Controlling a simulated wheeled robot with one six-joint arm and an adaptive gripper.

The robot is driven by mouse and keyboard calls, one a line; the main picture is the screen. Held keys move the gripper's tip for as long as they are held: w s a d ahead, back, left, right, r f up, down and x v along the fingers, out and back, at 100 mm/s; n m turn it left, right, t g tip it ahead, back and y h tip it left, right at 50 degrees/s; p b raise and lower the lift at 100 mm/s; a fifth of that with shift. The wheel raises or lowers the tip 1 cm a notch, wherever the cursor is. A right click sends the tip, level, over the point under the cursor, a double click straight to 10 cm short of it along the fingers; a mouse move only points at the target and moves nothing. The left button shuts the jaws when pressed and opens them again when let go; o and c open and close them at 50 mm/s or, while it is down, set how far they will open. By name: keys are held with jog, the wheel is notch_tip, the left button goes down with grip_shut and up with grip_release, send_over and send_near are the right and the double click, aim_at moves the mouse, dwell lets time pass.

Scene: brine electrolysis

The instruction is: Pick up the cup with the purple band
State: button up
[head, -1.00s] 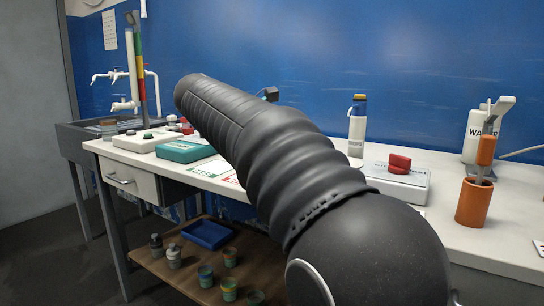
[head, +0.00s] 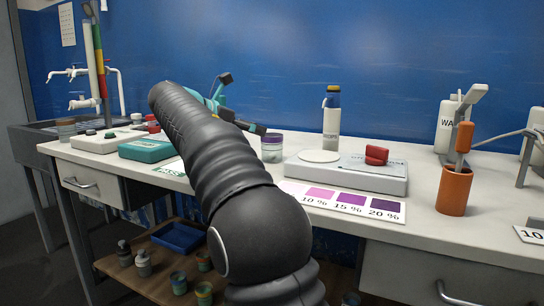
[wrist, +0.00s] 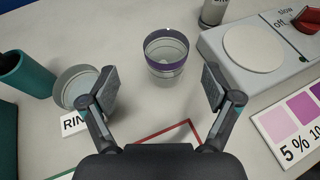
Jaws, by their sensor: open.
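The cup with the purple band (wrist: 166,54) stands upright on the bench. It is clear glass with a purple band at its rim, and in the wrist view it lies ahead of my gripper (wrist: 159,90), roughly between the lines of the two fingers. My gripper is open and empty, and no finger appears to touch the cup. In the head view the cup (head: 272,149) stands just left of the white stirrer device. There my gripper (head: 240,98) is partly hidden behind my arm.
A round clear dish (wrist: 76,88) sits by the left finger, with a teal cylinder (wrist: 24,74) farther left. The white device (head: 346,173) with a red knob is to the cup's right, near a bottle (head: 331,122). A purple percentage card (head: 345,200) lies in front.

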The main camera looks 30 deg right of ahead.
aim_at(267, 134)
jog(key=x, duration=0.1)
jog(key=b+x, duration=0.1)
jog(key=x, duration=0.1)
jog(key=s+x, duration=0.1)
jog(key=shift+w+d+f, duration=0.15)
jog(key=shift+d, duration=0.35)
jog(key=shift+w+d+f, duration=0.15)
jog(key=shift+d, duration=0.25)
jog(key=shift+c, duration=0.2)
jog(key=c, duration=1.6)
grip_shut()
